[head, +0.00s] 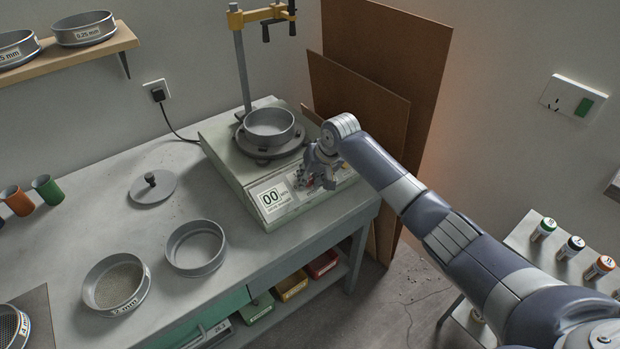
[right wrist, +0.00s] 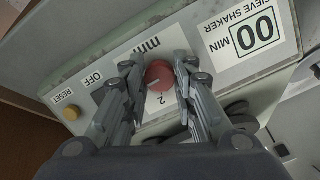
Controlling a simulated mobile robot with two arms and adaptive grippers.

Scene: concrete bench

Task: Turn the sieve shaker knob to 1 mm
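The red knob (right wrist: 160,76) of the sieve shaker (head: 236,172) is on its front panel, with a pale pointer line toward the lower left in the right wrist view. My right gripper (right wrist: 160,62) has one finger on each side of the knob, with no clear gap, and looks shut on it. In the head view, the right gripper (head: 311,182) covers much of the panel. A "2" shows beside the knob, and "mm" and "OFF" are printed nearby. Other scale marks are hidden by the fingers. My left gripper is not in view.
The display (head: 270,198) reads 00 MIN. A yellow reset button (right wrist: 72,112) is near the knob. A sieve (head: 269,126) sits on the shaker. Other sieves (head: 196,247) and a lid (head: 152,187) lie on the bench (head: 115,222). Brown boards (head: 365,95) lean behind.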

